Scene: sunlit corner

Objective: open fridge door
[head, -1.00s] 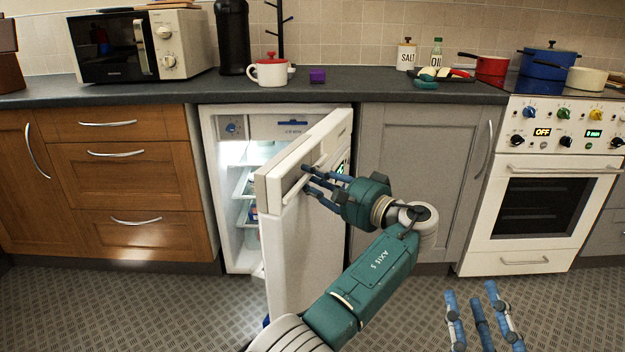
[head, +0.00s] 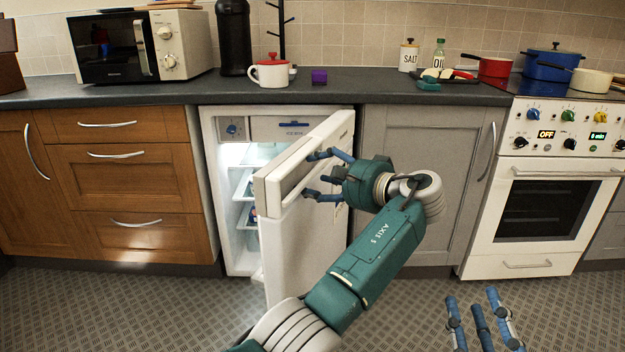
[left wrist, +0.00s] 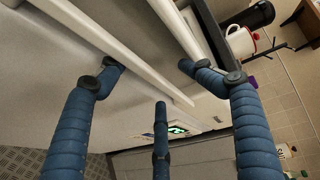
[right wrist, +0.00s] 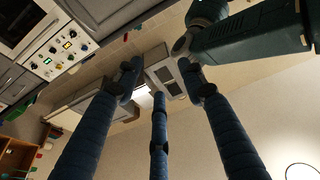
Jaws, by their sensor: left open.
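The small white fridge (head: 233,215) stands under the counter with its door (head: 300,240) swung well open, and its lit shelves show. The door's outer face is turned to the right, toward my left arm. My left gripper (head: 314,174) is open at the upper part of that face, with blue fingers spread around the handle area. In the left wrist view the fingers straddle a long pale bar (left wrist: 125,55), which looks like the handle; I cannot tell if they touch it. My right gripper (head: 482,325) is at the lower right, fingers apart and empty, away from the fridge.
Wooden drawers (head: 125,180) stand left of the fridge, a grey cupboard (head: 420,180) and a white oven (head: 540,215) to the right. The counter holds a microwave (head: 120,45), a red-lidded mug (head: 270,72) and a purple box (head: 319,76). The floor before the cabinets is clear.

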